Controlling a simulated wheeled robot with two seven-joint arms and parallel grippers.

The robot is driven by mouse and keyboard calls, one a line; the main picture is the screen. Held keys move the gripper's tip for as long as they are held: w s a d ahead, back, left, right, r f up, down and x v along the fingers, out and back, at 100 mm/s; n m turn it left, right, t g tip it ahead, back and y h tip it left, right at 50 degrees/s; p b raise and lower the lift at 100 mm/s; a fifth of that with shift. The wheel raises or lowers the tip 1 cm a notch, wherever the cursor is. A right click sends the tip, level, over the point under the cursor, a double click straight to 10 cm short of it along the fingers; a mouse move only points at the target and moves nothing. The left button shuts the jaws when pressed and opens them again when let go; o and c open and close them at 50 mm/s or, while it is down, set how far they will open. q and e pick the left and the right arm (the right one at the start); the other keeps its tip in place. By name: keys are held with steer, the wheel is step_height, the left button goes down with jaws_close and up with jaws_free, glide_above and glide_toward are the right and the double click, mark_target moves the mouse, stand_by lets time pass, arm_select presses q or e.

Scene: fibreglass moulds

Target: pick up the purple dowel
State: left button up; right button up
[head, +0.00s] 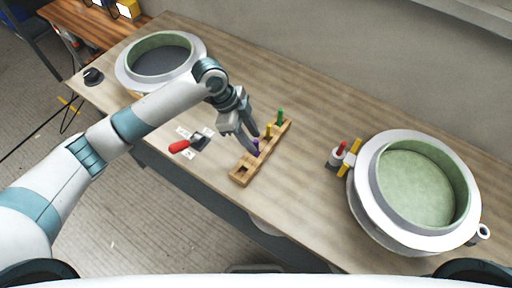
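The purple dowel (256,144) stands in a long wooden rack (240,177) in the middle of the table. Only a small part of it shows, because my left gripper partly hides it. My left gripper (254,144) reaches down at the rack, with its two fingers apart and the purple dowel between their tips. I cannot tell whether either finger touches the dowel. The near end of the rack has an empty hole. My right gripper is out of view.
A red-handled tool (180,146) lies left of the rack beside white cards. A round mould (160,60) stands at the back left, and a larger one (415,190) at the right. A red-and-yellow clamp-like part (343,156) sits beside the right mould. Table between rack and right mould is clear.

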mark_target(256, 145)
arm_select(q)
steer(key=p+x, duration=0.1)
steer(key=x, duration=0.2)
steer(key=shift+s, duration=0.1)
steer(key=shift+d+f+p, duration=0.15)
steer(key=shift+f+p, duration=0.15)
steer(key=shift+f, duration=0.25)
jaws_close()
